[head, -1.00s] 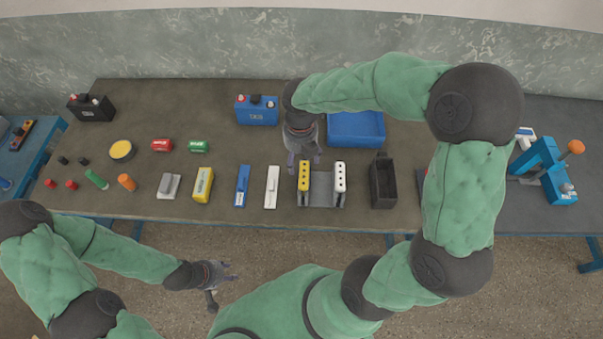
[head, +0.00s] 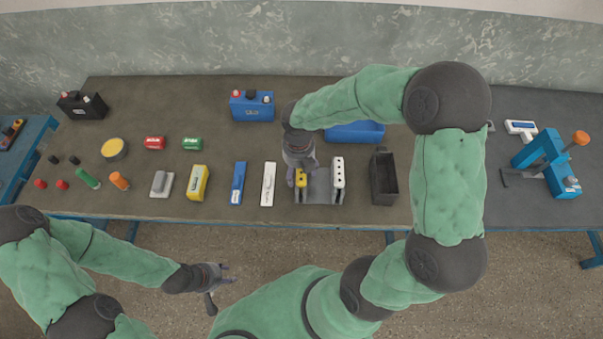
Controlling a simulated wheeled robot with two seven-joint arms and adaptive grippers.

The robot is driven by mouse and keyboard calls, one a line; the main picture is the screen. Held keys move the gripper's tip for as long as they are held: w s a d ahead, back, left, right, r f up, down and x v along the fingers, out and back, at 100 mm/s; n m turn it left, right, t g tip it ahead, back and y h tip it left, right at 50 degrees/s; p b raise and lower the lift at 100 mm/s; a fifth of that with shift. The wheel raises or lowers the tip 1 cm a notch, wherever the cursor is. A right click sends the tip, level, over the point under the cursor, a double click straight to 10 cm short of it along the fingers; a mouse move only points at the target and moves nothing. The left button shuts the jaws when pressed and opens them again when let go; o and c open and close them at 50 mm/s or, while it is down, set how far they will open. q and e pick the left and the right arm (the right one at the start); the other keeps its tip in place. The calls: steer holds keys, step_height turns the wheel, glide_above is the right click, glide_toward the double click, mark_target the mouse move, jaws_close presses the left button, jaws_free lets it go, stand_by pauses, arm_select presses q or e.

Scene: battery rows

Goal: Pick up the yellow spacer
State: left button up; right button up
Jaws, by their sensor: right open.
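The yellow spacer (head: 300,185), a bar with holes in its top, sits upright at the left side of a grey holder (head: 318,188). A similar white bar (head: 338,172) stands at the holder's right side. My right gripper (head: 302,172) is open right over the yellow spacer and hides its far part. I cannot tell whether the fingers touch it. My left gripper (head: 229,273) is empty and looks open, in front of the table's near edge and away from the spacer.
A dark open box (head: 383,178) stands right of the holder. A white piece (head: 268,184), a blue piece (head: 238,184) and a yellow box (head: 197,183) lie to its left. A blue bin (head: 355,132) is behind, partly hidden by my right arm.

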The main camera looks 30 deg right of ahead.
steer(key=shift+f, duration=0.25)
stand_by(0.4)
steer(key=shift+c, duration=0.3)
steer(key=c, duration=1.2)
